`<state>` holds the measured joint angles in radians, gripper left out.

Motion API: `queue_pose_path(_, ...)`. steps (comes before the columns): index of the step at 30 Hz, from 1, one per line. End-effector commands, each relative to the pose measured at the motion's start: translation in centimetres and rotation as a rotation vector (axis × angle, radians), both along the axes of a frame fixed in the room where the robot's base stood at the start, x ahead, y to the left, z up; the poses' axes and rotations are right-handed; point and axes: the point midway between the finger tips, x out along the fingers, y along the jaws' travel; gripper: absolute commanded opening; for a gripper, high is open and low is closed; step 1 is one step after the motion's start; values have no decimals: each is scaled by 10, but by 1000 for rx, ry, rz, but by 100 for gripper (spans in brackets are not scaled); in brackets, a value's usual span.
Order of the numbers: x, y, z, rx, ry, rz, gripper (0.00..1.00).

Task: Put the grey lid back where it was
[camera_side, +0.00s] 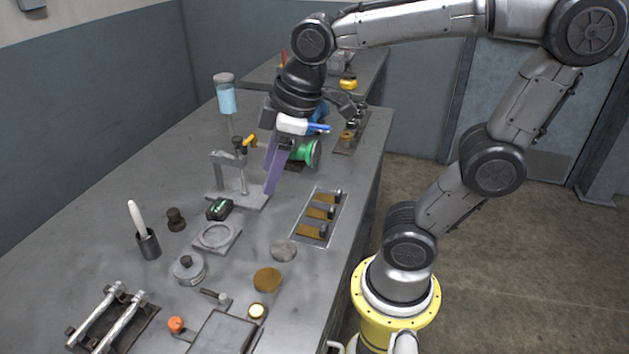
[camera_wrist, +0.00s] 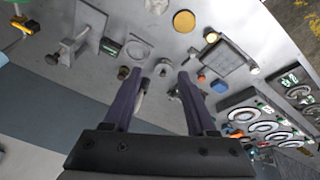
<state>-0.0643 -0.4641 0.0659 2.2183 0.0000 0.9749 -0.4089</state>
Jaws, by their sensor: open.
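A flat grey disc (camera_side: 283,249) lies on the bench in the side view, and its edge shows at the top of the wrist view (camera_wrist: 156,5). A round grey pot with a knobbed top (camera_side: 187,269) stands further left; it also shows in the wrist view (camera_wrist: 162,67). I cannot tell for certain which of these is the grey lid. A square plate with a round ring (camera_side: 217,236) lies near both. My gripper (camera_side: 270,190) is raised above the bench, its purple fingers apart and empty. In the wrist view the fingertips (camera_wrist: 160,74) frame the pot from a distance.
A brown disc (camera_side: 267,279) lies close to the grey disc. A slotted tray (camera_side: 318,216), a cup with a white stick (camera_side: 148,244), a clamp rack (camera_side: 112,318) and a post stand (camera_side: 237,195) surround the area.

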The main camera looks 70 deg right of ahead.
Motion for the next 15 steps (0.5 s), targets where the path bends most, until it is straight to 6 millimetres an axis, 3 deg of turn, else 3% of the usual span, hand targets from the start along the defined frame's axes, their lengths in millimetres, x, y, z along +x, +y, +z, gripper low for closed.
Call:
queue_pose_path(3,-38,-9,-7,76,-73,-209,57)
queue_pose_path(6,-57,-13,-15,126,-110,-335,57)
queue_pose_path(15,-71,-15,-24,173,-139,-443,57)
